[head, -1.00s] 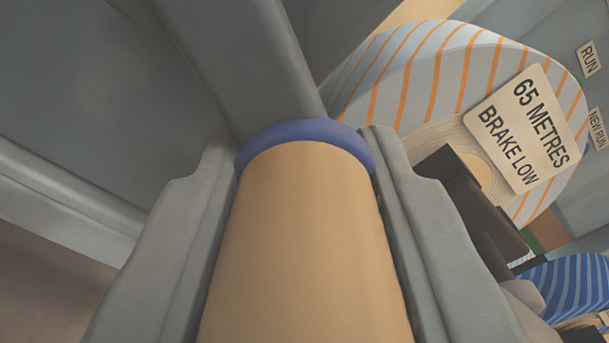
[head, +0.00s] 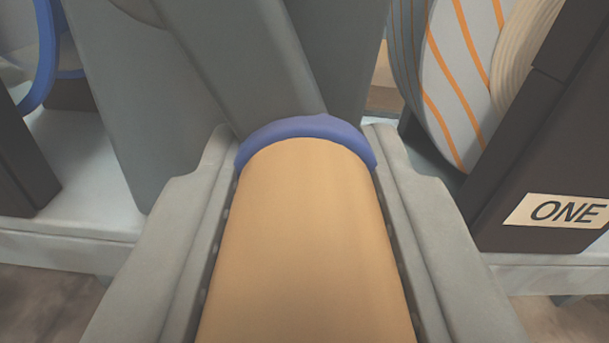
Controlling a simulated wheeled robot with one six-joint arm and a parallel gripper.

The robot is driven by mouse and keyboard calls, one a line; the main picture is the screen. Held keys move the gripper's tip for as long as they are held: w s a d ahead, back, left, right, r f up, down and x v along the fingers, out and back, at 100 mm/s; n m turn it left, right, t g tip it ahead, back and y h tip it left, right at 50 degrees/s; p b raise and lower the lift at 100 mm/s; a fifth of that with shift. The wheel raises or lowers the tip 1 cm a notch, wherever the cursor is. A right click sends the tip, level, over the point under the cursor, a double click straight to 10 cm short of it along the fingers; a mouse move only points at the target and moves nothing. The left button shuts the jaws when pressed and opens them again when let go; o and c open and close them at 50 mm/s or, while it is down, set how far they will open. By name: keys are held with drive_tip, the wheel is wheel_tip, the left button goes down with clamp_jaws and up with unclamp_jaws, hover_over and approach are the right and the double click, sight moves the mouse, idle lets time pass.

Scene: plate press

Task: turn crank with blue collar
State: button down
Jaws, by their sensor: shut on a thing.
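The crank's tan handle (head: 305,240) fills the lower middle of the head view. Its blue collar (head: 308,129) rings the handle's far end, where it meets the grey crank arm (head: 225,60). The crank arm runs up and to the left from the collar. My gripper (head: 303,150) is shut on the handle, with one grey finger along each side, tips close to the collar. The crank's hub is out of view.
A dark block labelled ONE (head: 555,211) stands at right, beside a grey drum with orange stripes (head: 440,80). A dark post (head: 25,165) and a blue ring (head: 48,50) are at left. A pale base ledge (head: 85,240) runs behind the handle.

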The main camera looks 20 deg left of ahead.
drive_tip(key=m, duration=0.1)
drive_tip(key=a+m, duration=0.1)
drive_tip(key=shift+s+a+f+m, duration=0.15)
drive_tip(key=shift+s+f+m, duration=0.15)
drive_tip(key=shift+m, duration=0.1)
drive_tip(key=a+m, duration=0.1)
drive_tip(key=m, duration=0.1)
drive_tip(key=s+m, duration=0.1)
drive_tip(key=a+m, duration=0.1)
drive_tip(key=m, duration=0.1)
drive_tip(key=shift+s+a+m, duration=0.15)
drive_tip(key=shift+a+m, duration=0.15)
drive_tip(key=m, duration=0.1)
drive_tip(key=a+m, duration=0.1)
drive_tip(key=shift+s+a+r+m, duration=0.1)
drive_tip(key=shift+s+r+m, duration=0.2)
drive_tip(key=m, duration=0.2)
drive_tip(key=a, duration=0.1)
drive_tip(key=shift+s+r+m, duration=0.25)
drive_tip(key=shift+r+m, duration=0.15)
drive_tip(key=shift+s+a+r+m, duration=0.25)
drive_tip(key=shift+r+m, duration=0.45)
drive_tip(key=shift+m, duration=0.75)
drive_tip(key=shift+s+a+r+m, duration=0.1)
drive_tip(key=shift+a+r+m, duration=0.4)
drive_tip(key=shift+m, duration=1)
drive_tip(key=shift+s+a+r+m, duration=0.15)
drive_tip(key=shift+r+m, duration=0.7)
drive_tip(key=shift+m, duration=0.6)
